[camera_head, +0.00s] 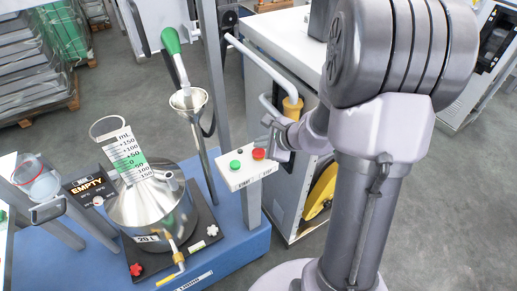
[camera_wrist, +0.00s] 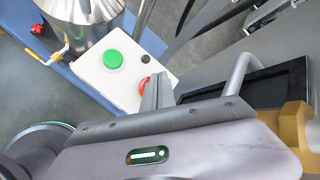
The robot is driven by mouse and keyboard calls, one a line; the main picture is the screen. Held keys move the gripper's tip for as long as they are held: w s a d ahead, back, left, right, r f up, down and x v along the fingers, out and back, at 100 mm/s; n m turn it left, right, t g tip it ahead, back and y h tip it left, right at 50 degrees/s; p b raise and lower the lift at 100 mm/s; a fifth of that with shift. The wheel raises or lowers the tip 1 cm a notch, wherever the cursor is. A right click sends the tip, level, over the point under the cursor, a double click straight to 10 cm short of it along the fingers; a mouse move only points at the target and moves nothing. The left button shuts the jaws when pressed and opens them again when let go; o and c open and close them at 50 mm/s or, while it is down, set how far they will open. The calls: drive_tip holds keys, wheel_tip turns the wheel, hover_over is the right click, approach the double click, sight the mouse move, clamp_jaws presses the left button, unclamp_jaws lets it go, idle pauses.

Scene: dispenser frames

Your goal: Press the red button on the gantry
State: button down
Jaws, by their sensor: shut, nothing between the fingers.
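The red button (camera_head: 258,154) sits beside a green button (camera_head: 235,164) on a white control box (camera_head: 238,178) fixed to the gantry post (camera_head: 216,80). In the head view my gripper (camera_head: 268,138) is just behind and to the right of the red button, its fingers close to it. In the wrist view the red button (camera_wrist: 145,86) is partly hidden by my shut gripper (camera_wrist: 155,90), whose tips overlap its right side. The green button (camera_wrist: 111,60) is clear. I cannot tell whether the fingers touch the red button.
A steel measuring vessel (camera_head: 150,205) stands on a blue base (camera_head: 230,250) left of the box. A funnel (camera_head: 189,100) stands behind it. A white cabinet (camera_head: 270,90) with a bar handle (camera_head: 262,62) is close behind my gripper.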

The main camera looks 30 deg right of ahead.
sight(261, 153)
wheel_tip(261, 153, up, 5)
drive_tip(key=p, duration=0.4)
drive_tip(key=shift+r, duration=0.1)
idle(0.4)
idle(0.4)
